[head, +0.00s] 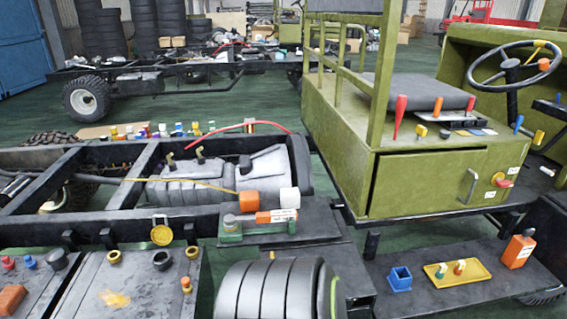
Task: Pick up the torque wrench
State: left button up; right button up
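I cannot pick out the torque wrench for certain. A long dark item (437,117) with a red end lies on the green cab platform, in front of the black seat cushion. It is too small to tell what it is. A red-handled tool (400,110) stands upright at the platform's left edge, and a blue-handled one (518,124) is at its right edge. Neither of my grippers shows in the head view.
The green cab (430,170) with a steering wheel (508,62) fills the right side. A low dark shelf (450,300) holds a blue box (400,279), a yellow tray (470,280) and an orange bottle (519,249).

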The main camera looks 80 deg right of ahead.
aim_at(229, 221)
jog(key=z, duration=2.5)
